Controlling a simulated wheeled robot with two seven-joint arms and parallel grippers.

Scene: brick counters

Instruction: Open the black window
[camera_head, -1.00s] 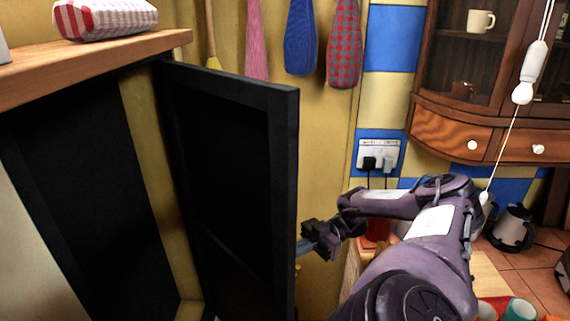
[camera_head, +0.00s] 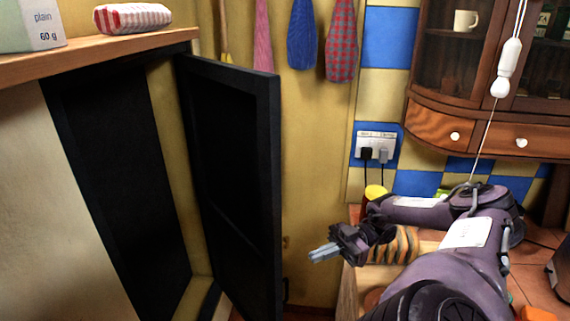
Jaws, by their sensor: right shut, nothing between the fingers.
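The black window (camera_head: 237,170) is a dark panel standing swung out from its frame, with a gap between it and the dark recess (camera_head: 125,170) on the left. Its free edge points toward the right and the front. My right gripper (camera_head: 325,252) is shut and empty, to the right of the panel's free edge and apart from it. My left gripper is not in view.
A wooden shelf (camera_head: 110,57) with a striped packet (camera_head: 132,17) and a box (camera_head: 30,25) is above the recess. Hanging cloths (camera_head: 341,40), a socket (camera_head: 376,146) and a wooden cabinet (camera_head: 440,127) are behind. A counter with a striped jar (camera_head: 404,244) is beside my right arm.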

